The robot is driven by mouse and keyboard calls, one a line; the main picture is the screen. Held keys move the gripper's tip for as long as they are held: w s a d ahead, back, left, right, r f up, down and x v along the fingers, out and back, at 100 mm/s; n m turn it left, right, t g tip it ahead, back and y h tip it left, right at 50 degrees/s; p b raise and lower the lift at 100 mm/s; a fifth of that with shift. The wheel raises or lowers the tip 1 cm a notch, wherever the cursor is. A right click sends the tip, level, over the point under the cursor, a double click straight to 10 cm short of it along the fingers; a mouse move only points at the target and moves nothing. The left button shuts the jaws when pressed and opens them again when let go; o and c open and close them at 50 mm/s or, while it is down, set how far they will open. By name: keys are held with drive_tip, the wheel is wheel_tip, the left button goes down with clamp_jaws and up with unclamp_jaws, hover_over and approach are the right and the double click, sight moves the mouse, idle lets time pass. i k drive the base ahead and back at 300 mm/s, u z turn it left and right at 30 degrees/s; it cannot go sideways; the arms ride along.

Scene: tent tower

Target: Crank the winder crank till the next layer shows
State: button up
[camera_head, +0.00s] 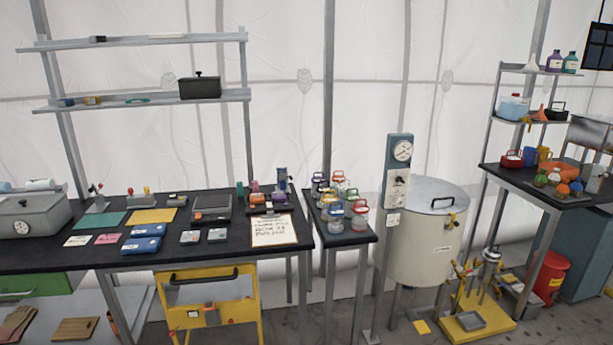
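No part that I can tell for sure as the winder crank shows, and no layer can be made out at this distance. A small stand with a red-knobbed lever (97,196) is on the left of the long black table. A yellow-based device (477,322) with upright metal parts and yellow handles is on the floor at the right, in front of the large drum. A grey post (397,190) with a round dial stands beside the drum. My gripper is not in view.
The long black table (190,255) holds several small devices, cards and a written sheet (273,230). A narrow table with several jars (333,205) stands to its right. A lidded metal drum (427,240), a red bin (552,277) and another laden table fill the right.

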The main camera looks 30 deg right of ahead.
sight(282, 175)
drive_tip(key=u, duration=0.05)
drive_tip(key=i, duration=0.85)
drive_tip(key=u, duration=0.3)
